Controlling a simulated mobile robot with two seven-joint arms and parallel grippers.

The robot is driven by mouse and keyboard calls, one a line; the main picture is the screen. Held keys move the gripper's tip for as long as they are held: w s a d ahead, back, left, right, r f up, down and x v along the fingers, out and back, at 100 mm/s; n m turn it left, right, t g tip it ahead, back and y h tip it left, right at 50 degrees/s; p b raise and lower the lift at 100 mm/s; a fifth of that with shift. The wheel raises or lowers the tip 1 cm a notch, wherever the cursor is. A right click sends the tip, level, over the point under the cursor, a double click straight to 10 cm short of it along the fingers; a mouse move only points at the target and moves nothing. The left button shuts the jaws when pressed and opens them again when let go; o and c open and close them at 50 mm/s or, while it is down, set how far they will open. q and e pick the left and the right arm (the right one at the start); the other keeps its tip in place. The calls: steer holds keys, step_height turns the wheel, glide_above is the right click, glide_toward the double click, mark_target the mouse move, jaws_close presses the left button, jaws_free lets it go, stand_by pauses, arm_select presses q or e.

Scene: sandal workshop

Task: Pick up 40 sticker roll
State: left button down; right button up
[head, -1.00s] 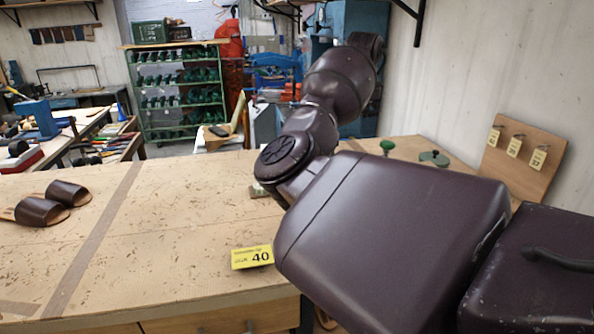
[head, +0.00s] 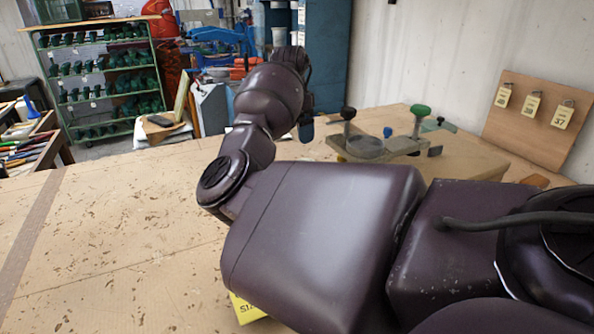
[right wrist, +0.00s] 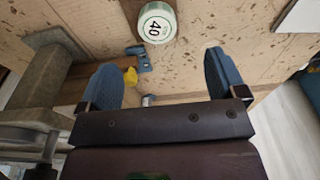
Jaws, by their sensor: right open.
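The 40 sticker roll (right wrist: 157,22) is a white roll with a green edge and a black "40" on its face. It lies on the worn wooden bench top at the top middle of the right wrist view. My right gripper (right wrist: 160,62) is open, with its two blue fingers spread apart and nothing between them. The roll is ahead of the fingertips, roughly centred between them. In the head view one blue finger of my right gripper (head: 306,128) shows; I cannot make out the roll there. My left gripper is not in view.
A metal tool with a green knob (head: 421,110) stands on the bench right of my gripper. A small blue part (right wrist: 143,58) and a yellow piece (right wrist: 130,76) lie near the left finger. A board with yellow tags (head: 540,120) leans at the wall.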

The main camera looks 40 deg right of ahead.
steer(key=f, duration=0.5)
steer(key=shift+s+d+b, duration=0.25)
steer(key=shift+d+b, duration=0.05)
steer(key=shift+d, duration=0.05)
steer(key=shift+s+d+f+b, duration=0.1)
steer(key=shift+d+f+b, duration=0.1)
steer(key=shift+f, duration=0.7)
steer(key=shift+s+d+f+b, duration=0.15)
steer(key=shift+f, duration=0.7)
steer(key=shift+s+d+f+b, duration=0.1)
steer(key=shift+d+f+b, duration=0.1)
steer(key=shift+f, duration=0.7)
steer(key=shift+r, duration=0.1)
steer(key=shift+c, duration=0.5)
steer(key=c, duration=1)
